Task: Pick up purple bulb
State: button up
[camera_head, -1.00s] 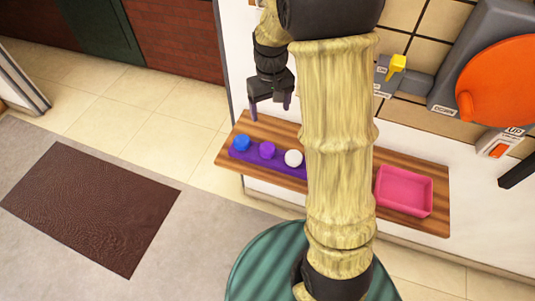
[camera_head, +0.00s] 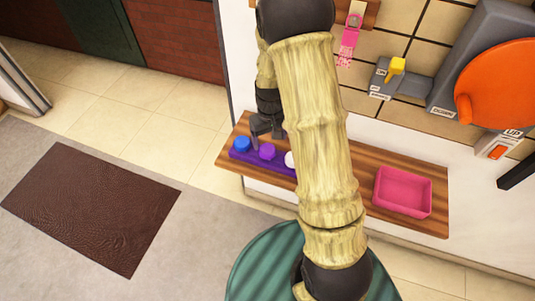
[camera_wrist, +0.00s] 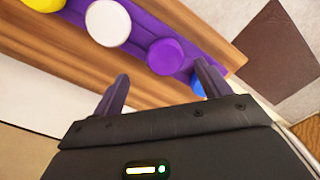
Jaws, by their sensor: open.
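The purple bulb (camera_head: 267,151) sits on a purple strip (camera_head: 244,157) on the wooden shelf, between a blue bulb (camera_head: 242,143) and a white bulb (camera_head: 290,159) that my arm partly hides. In the wrist view the purple bulb (camera_wrist: 165,56) lies ahead of my gripper, with the white bulb (camera_wrist: 107,22) to its left, a yellow bulb (camera_wrist: 44,4) farther left and the blue bulb (camera_wrist: 197,86) behind the right finger. My gripper (camera_wrist: 160,85) is open and empty, its fingers apart. In the head view my gripper (camera_head: 266,136) is just above the purple bulb, apart or touching unclear.
A pink tray (camera_head: 403,213) stands on the right part of the wooden shelf (camera_head: 372,180). A yellow switch (camera_head: 395,68), a grey lever box and an orange round part (camera_head: 500,82) are on the tiled wall. A brown mat (camera_head: 90,208) lies on the floor.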

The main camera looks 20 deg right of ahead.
aim_at(267, 149)
jog(key=shift+w+a+f+p, duration=0.1)
jog(key=shift+a+f+p, duration=0.15)
jog(key=shift+f, duration=1.05)
jog(key=shift+a+f+p, duration=0.1)
jog(key=shift+f+p, duration=0.15)
jog(key=shift+f, duration=1)
jog(key=c, duration=1.1)
jog(key=shift+o, duration=0.2)
jog(key=shift+r, duration=0.1)
notch_tip(267, 149, up, 10)
jog(key=shift+b, duration=0.4)
